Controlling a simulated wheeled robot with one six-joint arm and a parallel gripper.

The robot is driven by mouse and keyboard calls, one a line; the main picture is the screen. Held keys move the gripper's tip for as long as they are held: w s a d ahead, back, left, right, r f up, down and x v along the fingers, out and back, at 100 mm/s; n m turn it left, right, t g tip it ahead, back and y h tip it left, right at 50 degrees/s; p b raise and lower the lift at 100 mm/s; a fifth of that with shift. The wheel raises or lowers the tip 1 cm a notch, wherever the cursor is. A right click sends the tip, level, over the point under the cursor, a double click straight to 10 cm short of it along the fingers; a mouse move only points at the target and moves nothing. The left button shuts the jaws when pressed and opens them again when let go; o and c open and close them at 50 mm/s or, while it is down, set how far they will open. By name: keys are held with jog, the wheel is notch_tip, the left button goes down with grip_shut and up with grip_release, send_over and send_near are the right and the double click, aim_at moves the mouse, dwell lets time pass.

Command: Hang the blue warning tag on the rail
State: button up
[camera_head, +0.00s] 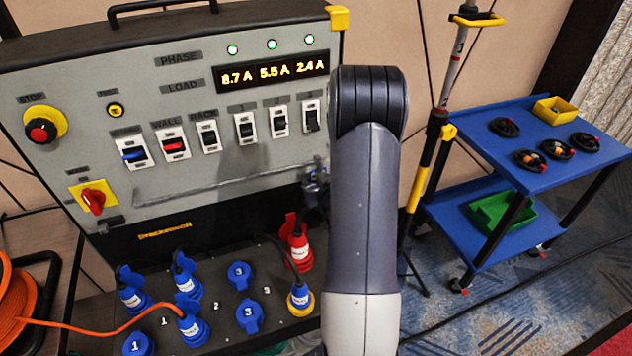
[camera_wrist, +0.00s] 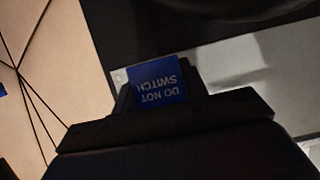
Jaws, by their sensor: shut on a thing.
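The blue warning tag (camera_wrist: 157,82) is between the fingers of my gripper (camera_wrist: 158,92) in the wrist view. Its white words "DO NOT SWITCH" appear upside down there. In the head view my gripper (camera_head: 316,186) is partly hidden behind my arm, close to the panel near the right end of the rail. The tag cannot be made out in that view. The rail (camera_head: 205,187) is a thin grey bar across the lower panel face, below the row of switches. Whether the tag touches the rail cannot be told.
The grey power panel (camera_head: 65,82) carries several switches and a lit display (camera_head: 272,72). Blue plugs (camera_head: 190,322) and a red plug (camera_head: 297,245) rise from the sockets below the rail. A blue cart (camera_head: 535,175) and a yellow-black stand (camera_head: 430,165) are at the right.

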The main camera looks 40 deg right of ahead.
jog(key=o, duration=1)
jog(key=shift+o, duration=0.2)
jog(key=shift+s, duration=0.1)
jog(key=b+v, duration=0.1)
jog(key=v, duration=0.9)
jog(key=shift+s+r, duration=0.2)
jog(key=shift+s, duration=0.05)
jog(key=shift+w, duration=0.1)
